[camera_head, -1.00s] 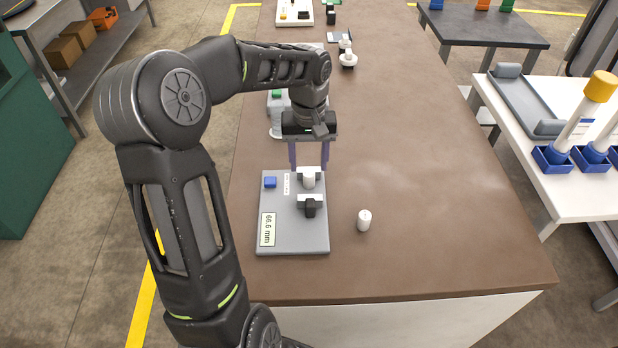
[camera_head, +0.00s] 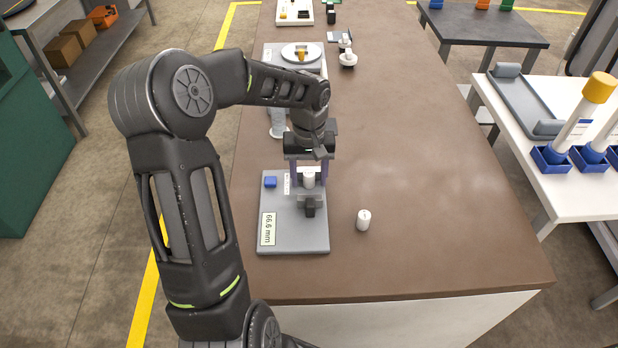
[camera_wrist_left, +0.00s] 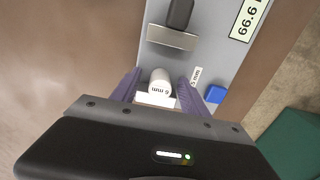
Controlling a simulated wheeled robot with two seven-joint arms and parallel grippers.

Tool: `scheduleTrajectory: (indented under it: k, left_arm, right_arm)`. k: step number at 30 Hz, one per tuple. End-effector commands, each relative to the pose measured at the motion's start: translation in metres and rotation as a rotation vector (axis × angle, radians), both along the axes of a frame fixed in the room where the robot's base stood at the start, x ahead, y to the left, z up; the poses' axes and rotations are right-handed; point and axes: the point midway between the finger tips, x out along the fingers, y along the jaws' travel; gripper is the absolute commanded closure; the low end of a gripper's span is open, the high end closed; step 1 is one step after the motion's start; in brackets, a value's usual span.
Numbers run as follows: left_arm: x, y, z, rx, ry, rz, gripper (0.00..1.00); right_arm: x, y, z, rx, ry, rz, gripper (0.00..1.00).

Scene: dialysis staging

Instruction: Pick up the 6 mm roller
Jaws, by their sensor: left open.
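The 6 mm roller (camera_head: 309,182) is a small white cylinder on the grey gauge plate (camera_head: 275,242), by the white block at the plate's far part. A second white roller (camera_head: 363,220) stands upright on the table to the right of the plate. My right gripper is not in view.
The plate carries a blue button (camera_head: 270,182), a black clamp part (camera_head: 310,208) and a "66.6 mm" label (camera_head: 268,229). A scale with a round pan (camera_head: 301,53) stands farther back. The brown table (camera_head: 430,200) is clear to the right.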

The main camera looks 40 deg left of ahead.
Motion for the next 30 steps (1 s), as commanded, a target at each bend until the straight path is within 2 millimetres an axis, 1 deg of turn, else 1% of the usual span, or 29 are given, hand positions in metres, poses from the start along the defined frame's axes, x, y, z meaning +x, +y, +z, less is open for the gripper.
scheduleTrajectory:
  k: [3, 4, 23, 30]
  left_arm:
    - [0.0000, 0.0001, 0.0002, 0.000, 0.000, 0.000, 0.47]
    - [0.0000, 0.0001, 0.0002, 0.000, 0.000, 0.000, 0.49]
    - [0.0000, 0.0001, 0.0002, 0.000, 0.000, 0.000, 1.00]
    - [0.0001, 0.0001, 0.0003, 0.000, 0.000, 0.000, 1.00]
  right_arm:
    - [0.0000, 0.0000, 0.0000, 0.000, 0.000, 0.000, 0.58]
    - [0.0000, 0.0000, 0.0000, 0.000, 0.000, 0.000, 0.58]
    - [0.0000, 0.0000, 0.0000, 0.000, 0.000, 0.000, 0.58]
    - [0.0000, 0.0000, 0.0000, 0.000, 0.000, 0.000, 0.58]
